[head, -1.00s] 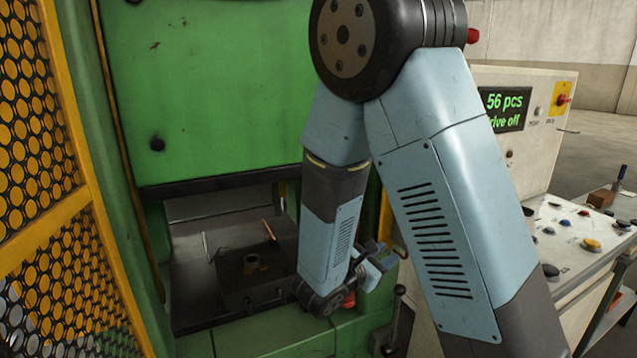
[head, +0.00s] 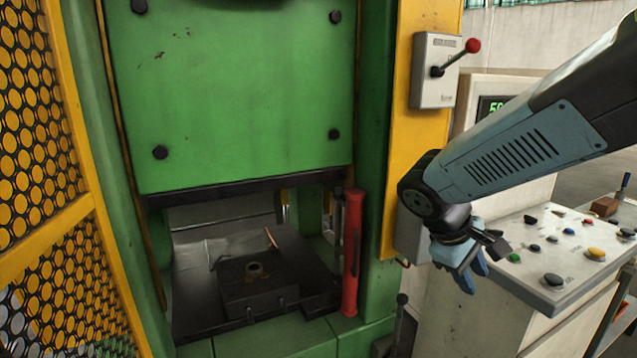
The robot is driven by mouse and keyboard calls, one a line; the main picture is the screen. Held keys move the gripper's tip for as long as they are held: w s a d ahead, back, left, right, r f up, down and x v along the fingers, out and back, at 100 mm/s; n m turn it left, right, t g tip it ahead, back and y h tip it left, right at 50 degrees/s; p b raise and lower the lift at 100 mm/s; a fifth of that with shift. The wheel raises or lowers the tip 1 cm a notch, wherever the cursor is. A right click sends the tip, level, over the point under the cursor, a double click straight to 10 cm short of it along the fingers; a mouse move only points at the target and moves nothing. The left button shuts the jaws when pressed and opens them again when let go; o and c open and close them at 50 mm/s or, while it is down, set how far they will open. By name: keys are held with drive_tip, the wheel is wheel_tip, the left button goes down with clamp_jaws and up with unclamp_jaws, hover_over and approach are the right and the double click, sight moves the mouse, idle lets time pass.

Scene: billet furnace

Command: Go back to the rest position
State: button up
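My gripper (head: 474,279) hangs at the end of my arm, right of the green press (head: 230,95) and in front of the control desk's left part. Its blue fingers point down and look slightly apart, but the view is too small to tell whether they are open or shut. I see nothing held in it. The arm comes in from the right edge, its forearm sloping down to the left. No marked rest position shows.
A yellow mesh guard (head: 45,190) stands at left. A dark die block (head: 258,287) sits in the press opening. A red cylinder (head: 352,252) stands at the press's right. A lever box (head: 437,72) is on the yellow post. The control desk (head: 515,303) has several buttons.

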drive_tip(key=s+a+r+m+t+y, duration=0.4)
drive_tip(key=s+r+m+y, duration=0.1)
drive_tip(key=r, duration=0.4)
drive_tip(key=shift+s+r+m+t+y, duration=0.3)
drive_tip(key=shift+m+y, duration=0.3)
drive_tip(key=shift+m, duration=0.3)
drive_tip(key=shift+s+f, duration=0.1)
